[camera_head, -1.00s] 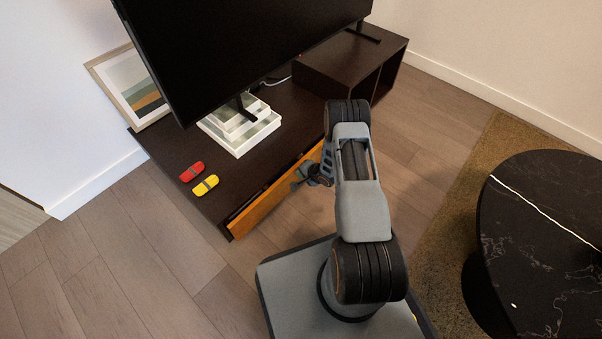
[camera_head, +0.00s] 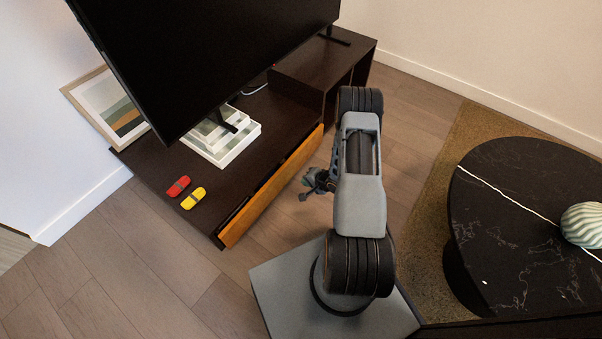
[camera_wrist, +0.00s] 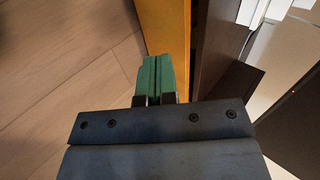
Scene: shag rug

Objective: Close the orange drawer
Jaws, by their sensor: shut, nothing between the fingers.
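The orange drawer (camera_head: 272,190) is in the front of the low dark TV cabinet. A narrow dark gap shows between its front and the cabinet at the near end, so it stands slightly open. My gripper (camera_head: 303,190) is to the right of the drawer front in the head view, with a strip of floor showing between them. In the wrist view its green fingers (camera_wrist: 160,75) are together and empty. Their tips appear close to the orange drawer front (camera_wrist: 168,25); whether they touch it is not clear.
On the cabinet top (camera_head: 215,185) are a red toy (camera_head: 179,186), a yellow toy (camera_head: 193,198), white boxes (camera_head: 228,145) and a large TV (camera_head: 205,55). A black round table (camera_head: 510,220) with a striped vase (camera_head: 584,224) stands right. Floor before the drawer is clear.

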